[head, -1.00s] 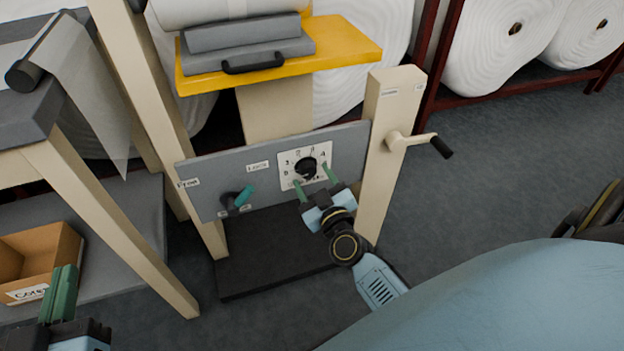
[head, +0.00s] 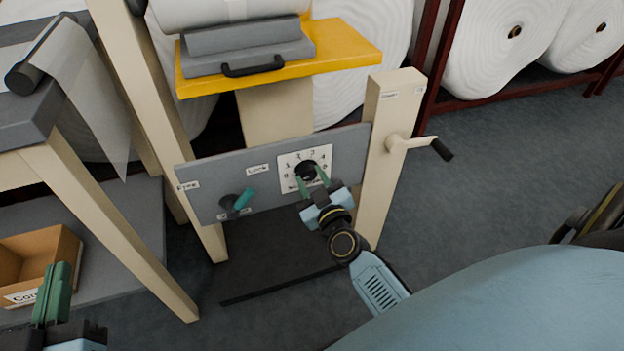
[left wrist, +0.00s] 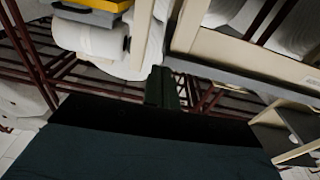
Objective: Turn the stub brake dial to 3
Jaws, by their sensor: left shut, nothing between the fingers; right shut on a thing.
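The brake dial (head: 306,168) is a dark round knob on a white numbered plate (head: 288,184), fixed to the grey panel (head: 349,150). My right gripper (head: 311,181) reaches up from below with its green fingers shut on the dial's lower part. The fingers hide part of the knob and the lower plate, and I cannot read where the dial points. My left gripper (head: 52,293) is shut and empty at the lower left, far from the panel; its fingers also show in the left wrist view (left wrist: 161,88).
A crank handle (head: 420,143) sticks out from the cream post at right. A yellow shelf (head: 345,50) overhangs the panel. A cardboard box (head: 62,250) stands at left.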

